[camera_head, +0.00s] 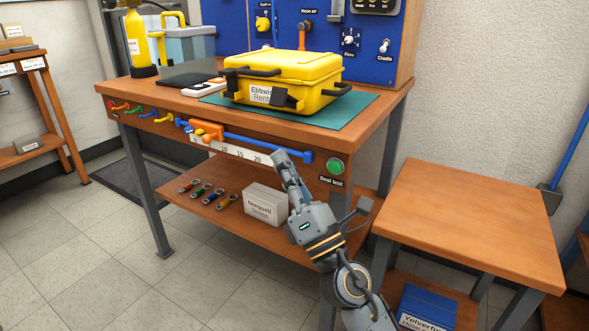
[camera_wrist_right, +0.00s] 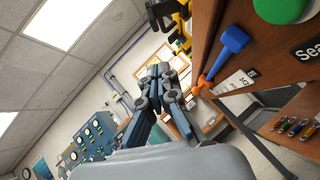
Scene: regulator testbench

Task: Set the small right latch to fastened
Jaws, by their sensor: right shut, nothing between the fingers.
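A yellow case (camera_head: 290,68) sits closed on a green mat (camera_head: 345,113) on the bench. Dark latch-like parts show on it: one at the front (camera_head: 287,100), beside the white label, and one at the right end (camera_head: 338,90). I cannot tell which is the small right latch or whether it is fastened. My right gripper (camera_head: 280,156) is shut and empty, in front of the bench's front edge and below the case, apart from it. Its closed fingers also show in the right wrist view (camera_wrist_right: 160,78). My left gripper is out of view.
A blue bar (camera_head: 255,142) with an orange block runs along the bench front, near my right gripper, with a green button (camera_head: 336,166) at its right. A yellow bottle (camera_head: 138,42) stands at the back left. A bare side table (camera_head: 470,210) stands right.

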